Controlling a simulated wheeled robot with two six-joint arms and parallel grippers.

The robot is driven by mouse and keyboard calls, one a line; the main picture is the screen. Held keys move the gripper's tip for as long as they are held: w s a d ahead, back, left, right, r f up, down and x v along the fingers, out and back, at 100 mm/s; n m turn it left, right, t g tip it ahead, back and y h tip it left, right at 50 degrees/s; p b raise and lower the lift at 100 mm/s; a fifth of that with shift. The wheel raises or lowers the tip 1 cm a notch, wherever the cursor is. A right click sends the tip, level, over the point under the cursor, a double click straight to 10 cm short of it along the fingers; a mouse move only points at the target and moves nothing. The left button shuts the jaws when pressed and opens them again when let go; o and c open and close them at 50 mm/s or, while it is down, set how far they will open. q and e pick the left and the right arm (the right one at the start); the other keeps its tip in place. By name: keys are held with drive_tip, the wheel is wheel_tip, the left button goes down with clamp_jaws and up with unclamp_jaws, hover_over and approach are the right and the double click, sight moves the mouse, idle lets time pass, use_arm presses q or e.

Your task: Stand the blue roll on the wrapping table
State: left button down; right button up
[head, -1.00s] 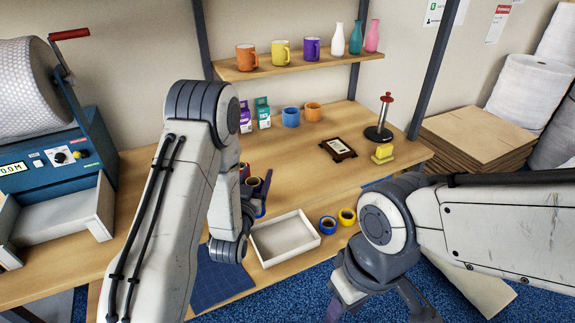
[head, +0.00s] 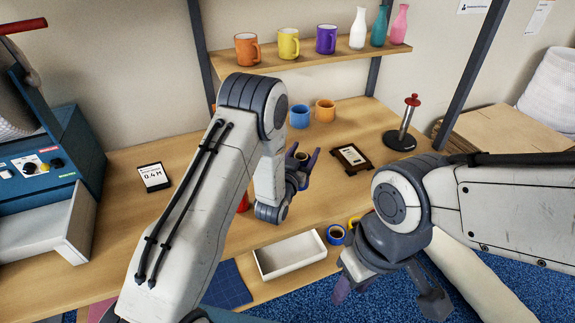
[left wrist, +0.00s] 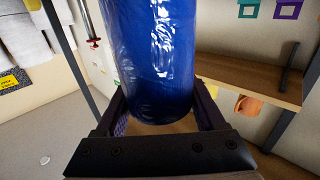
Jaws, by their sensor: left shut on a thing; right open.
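The blue roll (left wrist: 160,60) is a shiny, film-wrapped cylinder filling the middle of the left wrist view. My left gripper (left wrist: 160,118) is shut on it, one dark finger on each side. In the head view my left gripper (head: 299,168) is over the wrapping table (head: 190,210), near its middle. The roll's open end (head: 302,156) shows between the fingers there, and the rest is mostly hidden. I cannot tell whether its lower end touches the tabletop. My right gripper (head: 388,298) is open and empty, in front of the table's front edge.
A white tray (head: 290,256) and blue and yellow tape rings (head: 337,234) lie near the front edge. A dark frame (head: 351,158), a red-topped stand (head: 402,138) and two mugs (head: 312,113) stand behind. A shelf (head: 300,62) holds mugs and bottles.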

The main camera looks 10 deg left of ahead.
use_arm(q)
drive_tip(key=w+a+f+p, duration=0.2)
drive_tip(key=a+f, duration=0.3)
drive_tip(key=f, duration=0.2)
drive_tip(key=shift+a+f+p, duration=0.25)
drive_tip(key=shift+a+p, duration=0.1)
drive_tip(key=shift+p, duration=0.05)
drive_tip(key=shift+f, duration=0.1)
drive_tip(key=shift+f+b, duration=0.15)
drive_tip(key=shift+b, duration=0.15)
unclamp_jaws()
